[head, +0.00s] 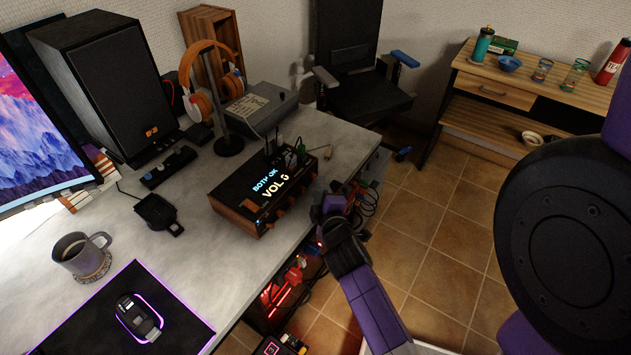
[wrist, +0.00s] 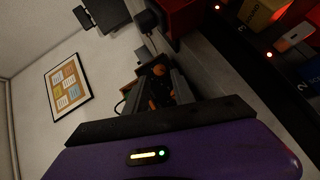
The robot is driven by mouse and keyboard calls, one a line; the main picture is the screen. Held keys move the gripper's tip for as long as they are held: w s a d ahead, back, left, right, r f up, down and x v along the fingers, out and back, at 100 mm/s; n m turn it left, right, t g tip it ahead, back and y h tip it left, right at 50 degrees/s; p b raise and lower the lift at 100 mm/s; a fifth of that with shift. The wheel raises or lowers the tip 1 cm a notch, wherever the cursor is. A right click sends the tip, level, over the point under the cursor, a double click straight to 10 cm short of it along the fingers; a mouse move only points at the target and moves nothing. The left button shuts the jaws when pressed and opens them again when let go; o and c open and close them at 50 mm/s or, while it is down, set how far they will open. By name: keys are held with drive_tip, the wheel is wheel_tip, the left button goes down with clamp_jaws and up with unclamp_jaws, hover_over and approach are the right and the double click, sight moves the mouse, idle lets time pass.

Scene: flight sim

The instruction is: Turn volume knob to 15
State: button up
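The volume device is a wood-sided black box (head: 225,200) on the desk, its lit display reading "BOTH OK" and "VOL" with a single digit that looks like 0. Small knobs (head: 280,212) line its front face; their markings are too small to read. My gripper (head: 333,203) is at the desk's edge, just right of the box's front corner, apart from the knobs as far as I can tell. In the wrist view my gripper (wrist: 160,88) shows two dark fingers with a gap between them, and orange parts show through it.
Cables and small plugs (head: 293,156) stick up at the box's back. Orange headphones (head: 200,103) hang on a stand behind it. A mug (head: 82,254) and mouse (head: 138,316) are at the front left. A chair (head: 360,95) stands beyond the desk.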

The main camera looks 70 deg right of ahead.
sight(313, 177)
drive_tip(key=shift+x, duration=2.1)
drive_tip(key=shift+c, duration=0.2)
clamp_jaws()
